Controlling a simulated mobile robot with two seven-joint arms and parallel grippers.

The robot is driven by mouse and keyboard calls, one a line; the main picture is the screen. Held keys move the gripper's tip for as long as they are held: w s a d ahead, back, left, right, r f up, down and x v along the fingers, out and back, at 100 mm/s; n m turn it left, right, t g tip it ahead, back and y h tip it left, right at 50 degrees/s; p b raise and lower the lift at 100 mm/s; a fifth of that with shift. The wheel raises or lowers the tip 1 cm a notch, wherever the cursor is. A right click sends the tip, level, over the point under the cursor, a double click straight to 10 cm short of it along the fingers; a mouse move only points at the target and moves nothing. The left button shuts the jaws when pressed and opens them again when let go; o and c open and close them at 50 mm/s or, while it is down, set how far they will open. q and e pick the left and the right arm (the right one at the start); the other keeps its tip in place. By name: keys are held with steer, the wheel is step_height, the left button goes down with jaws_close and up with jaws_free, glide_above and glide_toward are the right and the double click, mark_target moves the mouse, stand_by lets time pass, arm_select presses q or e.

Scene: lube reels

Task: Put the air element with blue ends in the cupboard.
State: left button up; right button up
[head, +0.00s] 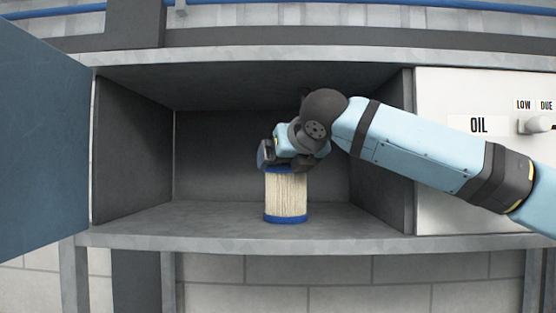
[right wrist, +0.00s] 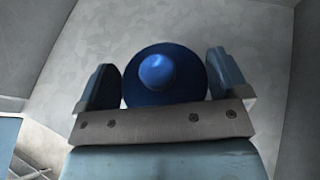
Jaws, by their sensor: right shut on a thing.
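The air element (head: 286,195) is a pleated cream cylinder with blue ends. In the head view it is upright inside the open grey cupboard (head: 300,243), near the front of its floor. Its lower blue end looks to be at floor level; I cannot tell whether it bears its full weight there. My right gripper (head: 288,162) reaches in from the right and is shut on its top. In the right wrist view the blue end (right wrist: 165,75) with a round knob sits between the two fingers. My left gripper is not in view.
The blue cupboard door (head: 40,140) stands open at the left. A white panel (head: 450,180) marked OIL, with a lever beside LOW and DUE labels, is to the right of the opening. The cupboard floor left of the element is bare.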

steer(key=shift+v, duration=1.15)
steer(key=shift+d+f, duration=0.15)
steer(key=shift+f, duration=0.05)
steer(key=shift+w+f, duration=0.3)
steer(key=o, duration=1)
steer(key=shift+w+f, duration=0.1)
steer(key=shift+w, duration=0.25)
steer(key=shift+s+a+r, duration=0.25)
steer(key=shift+s+r, duration=0.05)
steer(key=shift+r, duration=0.05)
arm_select(q)
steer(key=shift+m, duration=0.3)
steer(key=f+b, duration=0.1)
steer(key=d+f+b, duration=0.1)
steer(key=b, duration=0.1)
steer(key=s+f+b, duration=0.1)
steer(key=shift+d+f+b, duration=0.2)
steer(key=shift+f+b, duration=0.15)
arm_select(e)
steer(key=s+d, duration=0.1)
steer(key=s, duration=0.3)
steer(key=s+d, duration=0.2)
steer(key=s, duration=0.2)
steer(key=s+d, duration=0.2)
steer(key=s, duration=0.2)
steer(key=shift+r, duration=0.2)
